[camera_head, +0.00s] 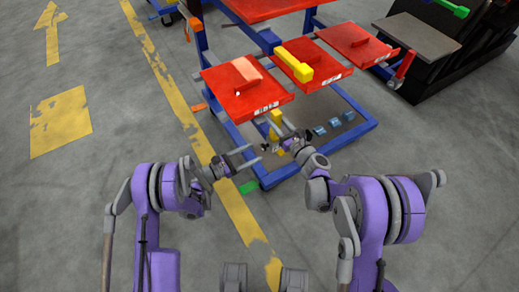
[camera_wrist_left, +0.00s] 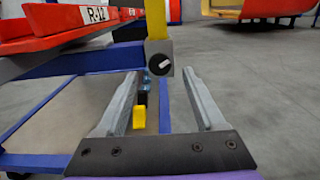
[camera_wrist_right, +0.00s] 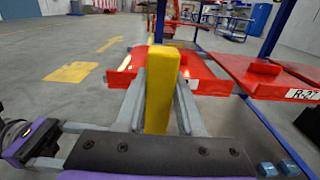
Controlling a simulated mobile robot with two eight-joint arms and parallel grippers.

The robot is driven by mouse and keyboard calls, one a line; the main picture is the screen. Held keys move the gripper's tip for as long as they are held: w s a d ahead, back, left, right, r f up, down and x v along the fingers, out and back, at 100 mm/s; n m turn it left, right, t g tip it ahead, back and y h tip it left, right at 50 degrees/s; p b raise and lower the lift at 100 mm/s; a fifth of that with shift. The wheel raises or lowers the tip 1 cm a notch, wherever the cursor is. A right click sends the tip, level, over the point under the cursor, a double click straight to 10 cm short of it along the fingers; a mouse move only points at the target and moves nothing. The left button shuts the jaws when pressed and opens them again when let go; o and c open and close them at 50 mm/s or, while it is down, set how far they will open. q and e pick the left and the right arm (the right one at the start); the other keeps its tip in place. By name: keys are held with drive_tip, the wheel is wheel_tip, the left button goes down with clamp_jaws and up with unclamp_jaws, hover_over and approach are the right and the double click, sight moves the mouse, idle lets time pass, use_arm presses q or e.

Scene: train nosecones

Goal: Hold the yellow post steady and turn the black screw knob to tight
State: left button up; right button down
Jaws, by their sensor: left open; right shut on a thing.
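The yellow post (camera_head: 275,116) stands upright beside the blue-framed cart, and in the right wrist view the yellow post (camera_wrist_right: 161,92) fills the space between the fingers. My right gripper (camera_head: 287,135) is shut on it. In the left wrist view, the yellow post (camera_wrist_left: 156,20) enters a grey block with the black screw knob (camera_wrist_left: 163,65), which bears a white mark. My left gripper (camera_wrist_left: 160,74) is open and empty, with its fingers spread to either side of the knob. In the head view my left gripper (camera_head: 255,154) is left of the post. The knob is too small to make out there.
Red trays (camera_head: 247,93) sit on the blue cart frame (camera_head: 345,138) just beyond the grippers. A yellow block (camera_head: 307,65) lies on the middle tray. A small yellow piece (camera_wrist_left: 139,116) shows below the knob. The floor to the left is clear.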

sight(265, 147)
use_arm(q)
drive_tip(key=shift+x, duration=1.95)
clamp_jaws()
